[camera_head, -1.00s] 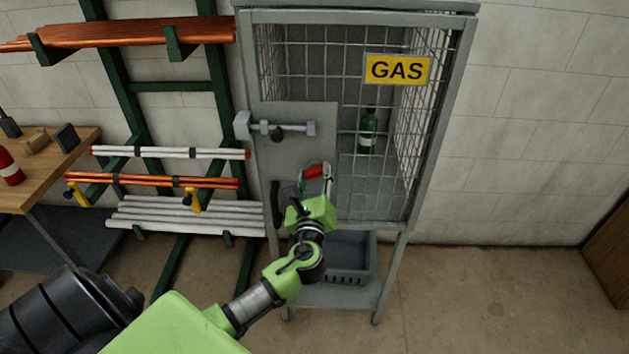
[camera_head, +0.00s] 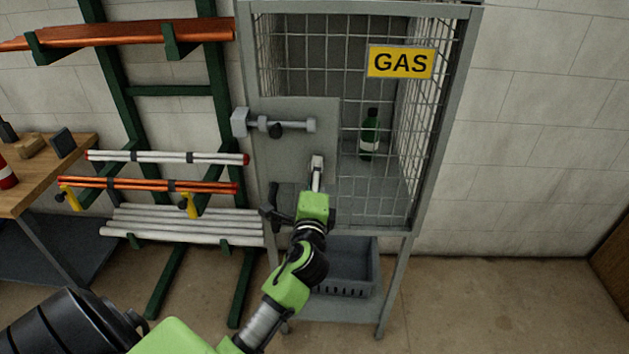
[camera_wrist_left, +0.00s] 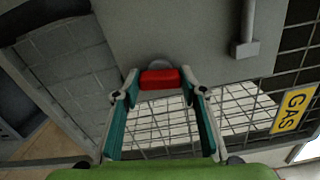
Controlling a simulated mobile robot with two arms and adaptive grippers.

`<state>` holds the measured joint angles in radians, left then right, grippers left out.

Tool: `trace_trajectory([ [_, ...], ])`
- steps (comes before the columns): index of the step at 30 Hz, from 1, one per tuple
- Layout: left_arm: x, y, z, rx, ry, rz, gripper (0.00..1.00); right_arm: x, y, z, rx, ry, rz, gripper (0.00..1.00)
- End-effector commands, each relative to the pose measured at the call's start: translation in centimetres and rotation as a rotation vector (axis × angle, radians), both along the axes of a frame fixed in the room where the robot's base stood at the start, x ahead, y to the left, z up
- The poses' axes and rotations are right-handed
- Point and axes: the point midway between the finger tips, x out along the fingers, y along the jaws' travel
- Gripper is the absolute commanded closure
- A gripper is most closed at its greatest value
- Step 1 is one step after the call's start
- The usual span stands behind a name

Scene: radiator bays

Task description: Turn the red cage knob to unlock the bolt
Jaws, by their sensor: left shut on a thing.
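My left gripper (camera_head: 317,170) reaches up to the grey cage door panel (camera_head: 290,160) and its narrow fingers show nearly edge-on. In the left wrist view the fingers (camera_wrist_left: 160,80) are shut on the red cage knob (camera_wrist_left: 160,77), one on each side. In the head view the gripper hides the red knob. The grey bolt (camera_head: 290,125) lies level across the door above the gripper, its left end at a block (camera_head: 240,122) by the frame. Its end bracket shows in the wrist view (camera_wrist_left: 245,48). My right gripper is in neither view.
A yellow GAS sign (camera_head: 401,62) hangs on the mesh, with a green bottle (camera_head: 369,135) inside the cage. A dark handle (camera_head: 271,205) is left of my gripper. A grey crate (camera_head: 346,285) sits below.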

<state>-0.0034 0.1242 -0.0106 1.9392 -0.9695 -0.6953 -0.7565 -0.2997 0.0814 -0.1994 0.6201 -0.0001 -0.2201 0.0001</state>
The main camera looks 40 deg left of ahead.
Motion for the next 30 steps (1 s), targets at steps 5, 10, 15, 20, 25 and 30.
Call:
trace_trajectory([
  [5, 0.01, 0.02, -0.14, -0.085, -0.052, 0.001, 0.83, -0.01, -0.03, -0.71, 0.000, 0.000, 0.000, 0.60],
  [10, 0.00, 0.04, -0.09, -0.135, -0.083, 0.001, 0.83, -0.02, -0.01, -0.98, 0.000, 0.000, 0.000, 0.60],
  [15, 0.00, 0.06, -0.05, -0.158, -0.096, 0.001, 0.83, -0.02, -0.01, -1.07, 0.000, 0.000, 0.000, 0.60],
  [20, -0.01, 0.05, -0.02, -0.164, -0.100, 0.001, 0.83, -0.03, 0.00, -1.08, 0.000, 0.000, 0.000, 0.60],
  [25, 0.00, 0.04, -0.02, -0.164, -0.100, 0.001, 0.83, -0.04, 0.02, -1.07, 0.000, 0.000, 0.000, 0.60],
  [30, 0.00, 0.03, -0.03, -0.164, -0.100, 0.001, 0.44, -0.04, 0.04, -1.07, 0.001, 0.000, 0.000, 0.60],
])
